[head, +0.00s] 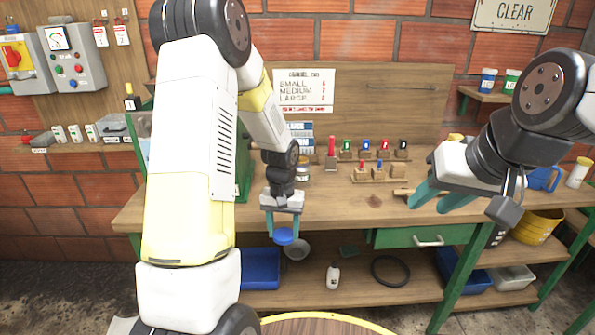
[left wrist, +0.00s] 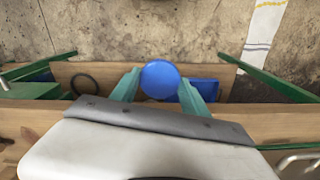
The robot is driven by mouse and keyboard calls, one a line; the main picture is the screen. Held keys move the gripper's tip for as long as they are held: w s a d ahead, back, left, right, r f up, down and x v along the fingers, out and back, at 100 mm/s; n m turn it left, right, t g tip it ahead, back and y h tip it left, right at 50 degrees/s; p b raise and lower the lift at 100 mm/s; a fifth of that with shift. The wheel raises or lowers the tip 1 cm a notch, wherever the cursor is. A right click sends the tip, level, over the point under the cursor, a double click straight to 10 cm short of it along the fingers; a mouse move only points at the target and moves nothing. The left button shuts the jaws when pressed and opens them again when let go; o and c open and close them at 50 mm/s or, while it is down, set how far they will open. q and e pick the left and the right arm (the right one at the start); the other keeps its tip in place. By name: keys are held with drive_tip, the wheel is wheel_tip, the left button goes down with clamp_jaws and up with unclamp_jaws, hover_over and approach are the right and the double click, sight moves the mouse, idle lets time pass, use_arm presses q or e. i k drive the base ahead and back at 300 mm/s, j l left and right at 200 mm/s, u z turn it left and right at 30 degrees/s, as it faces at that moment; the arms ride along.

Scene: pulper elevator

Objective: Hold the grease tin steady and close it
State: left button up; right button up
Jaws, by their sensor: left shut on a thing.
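My left gripper (head: 284,228) is shut on a blue round lid-like thing (head: 284,236), held in front of the workbench's front edge. In the left wrist view the blue round thing (left wrist: 160,80) sits between the two teal fingers. A small tin with a pale label (head: 302,173) stands on the bench behind my left gripper, partly hidden by my arm; I cannot tell if it is the grease tin or if it is open. My right gripper (head: 428,206) is over the right part of the bench, its teal fingers apart with nothing seen between them.
The wooden workbench (head: 330,208) holds several coloured pegs in wooden blocks (head: 375,152) at the back. Below are a green drawer (head: 405,238), a blue bin (head: 260,268), a grey dish (head: 297,250) and a black ring (head: 390,270). A round yellow-rimmed table top (head: 325,326) is at the bottom.

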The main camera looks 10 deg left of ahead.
sight(302, 178)
drive_tip(key=u, duration=1.4)
drive_tip(key=i+l, duration=0.45)
drive_tip(key=l+u, duration=0.05)
drive_tip(key=l, duration=0.05)
